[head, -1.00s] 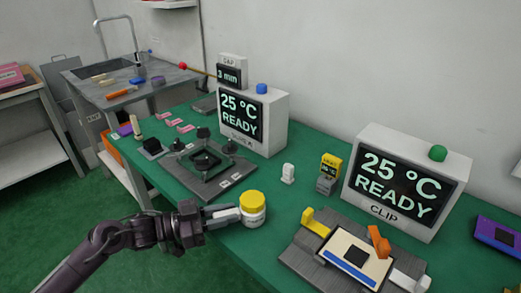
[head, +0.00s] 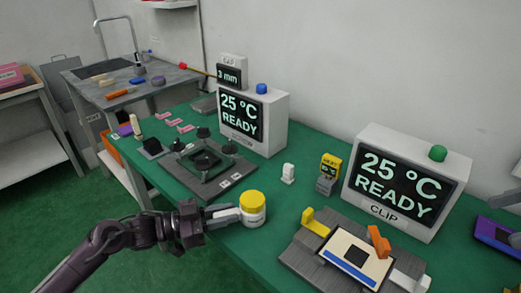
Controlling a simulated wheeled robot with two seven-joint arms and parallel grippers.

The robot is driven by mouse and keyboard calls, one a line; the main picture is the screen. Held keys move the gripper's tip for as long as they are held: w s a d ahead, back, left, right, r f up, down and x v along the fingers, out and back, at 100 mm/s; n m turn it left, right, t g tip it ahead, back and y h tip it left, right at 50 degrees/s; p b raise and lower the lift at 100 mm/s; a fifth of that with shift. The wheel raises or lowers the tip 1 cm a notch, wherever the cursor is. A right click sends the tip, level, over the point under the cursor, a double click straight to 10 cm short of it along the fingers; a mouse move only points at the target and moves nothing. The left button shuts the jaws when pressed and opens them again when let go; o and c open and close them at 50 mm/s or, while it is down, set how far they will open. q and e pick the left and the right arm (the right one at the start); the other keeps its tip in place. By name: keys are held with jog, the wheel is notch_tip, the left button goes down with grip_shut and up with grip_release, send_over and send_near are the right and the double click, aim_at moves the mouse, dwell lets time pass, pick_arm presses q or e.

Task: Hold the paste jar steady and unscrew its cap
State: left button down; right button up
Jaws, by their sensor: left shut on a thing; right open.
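The paste jar (head: 253,216) is a small white jar with a yellow cap (head: 252,200) on top. It stands upright on the green table near the front edge. My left gripper (head: 238,214) comes in from the left and is shut on the jar's white body below the cap. Its far finger is partly hidden by the jar. My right gripper (head: 503,199) shows only in part at the right edge, above the purple board and well away from the jar. It is open and empty.
A dark fixture (head: 204,163) lies left of the jar. A grey fixture with a cream board (head: 345,258) lies to the right. Two display boxes, the left (head: 250,120) and the right (head: 405,182), stand behind. The space above the jar is clear.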

notch_tip(320, 180, up, 7)
jog(key=w+t, duration=0.2)
jog(key=w, duration=0.1)
jog(key=n+g+h, duration=0.6)
jog(key=n+h, duration=0.2)
jog(key=n, duration=0.2)
send_over(252, 199)
jog(key=d, duration=0.2)
notch_tip(252, 199, down, 10)
jog(key=f, duration=0.4)
jog(key=a+f, duration=0.1)
jog(key=f, duration=0.7)
jog(key=shift+w+a, duration=0.1)
jog(key=shift+a, duration=0.25)
